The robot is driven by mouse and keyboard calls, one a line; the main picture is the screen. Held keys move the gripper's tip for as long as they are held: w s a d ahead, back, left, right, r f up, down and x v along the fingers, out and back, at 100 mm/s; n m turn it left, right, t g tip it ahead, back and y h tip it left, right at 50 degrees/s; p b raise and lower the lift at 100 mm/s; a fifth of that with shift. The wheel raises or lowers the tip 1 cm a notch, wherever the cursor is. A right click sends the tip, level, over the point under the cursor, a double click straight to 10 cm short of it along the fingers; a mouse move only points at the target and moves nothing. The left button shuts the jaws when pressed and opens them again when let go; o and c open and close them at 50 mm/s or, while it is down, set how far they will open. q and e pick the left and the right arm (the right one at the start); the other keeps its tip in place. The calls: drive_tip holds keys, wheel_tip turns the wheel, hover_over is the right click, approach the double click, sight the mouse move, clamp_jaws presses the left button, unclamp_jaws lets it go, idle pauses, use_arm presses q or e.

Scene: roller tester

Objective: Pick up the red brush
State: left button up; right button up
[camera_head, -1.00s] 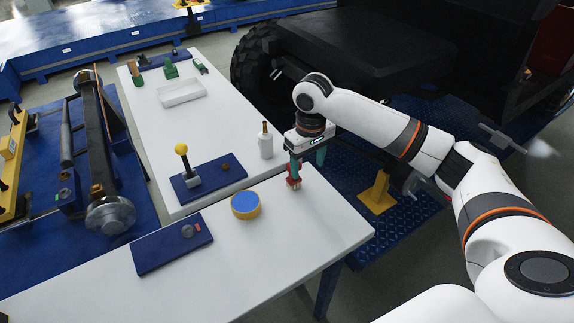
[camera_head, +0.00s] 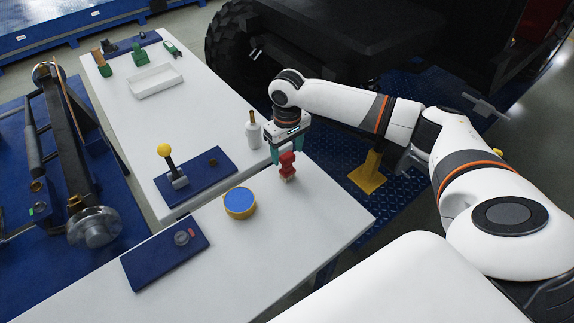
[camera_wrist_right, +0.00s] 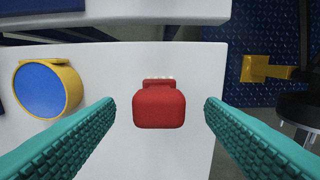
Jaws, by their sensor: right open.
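The red brush (camera_head: 287,163) stands on the white table near its right edge, with pale bristles at its base. In the right wrist view the red brush (camera_wrist_right: 159,106) lies between the two teal fingers, with a gap on each side. My right gripper (camera_head: 288,155) is open and close above the brush, its fingers pointing down around it. The fingers also show in the right wrist view (camera_wrist_right: 160,115), not touching the brush. My left gripper is not in view.
A yellow round container with a blue top (camera_head: 240,203) stands left of the brush. A white bottle (camera_head: 253,131) stands behind it. A blue panel with a yellow-knobbed lever (camera_head: 195,178) and another blue panel (camera_head: 165,254) lie further left. A white tray (camera_head: 154,81) sits at the far end.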

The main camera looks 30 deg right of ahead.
drive_tip(key=shift+f+p, duration=0.3)
drive_tip(key=shift+f, duration=1.95)
drive_tip(key=shift+c, duration=0.4)
drive_tip(key=c, duration=1)
drive_tip(key=shift+r, duration=0.1)
wheel_tip(320, 180, up, 10)
drive_tip(key=shift+b, duration=0.5)
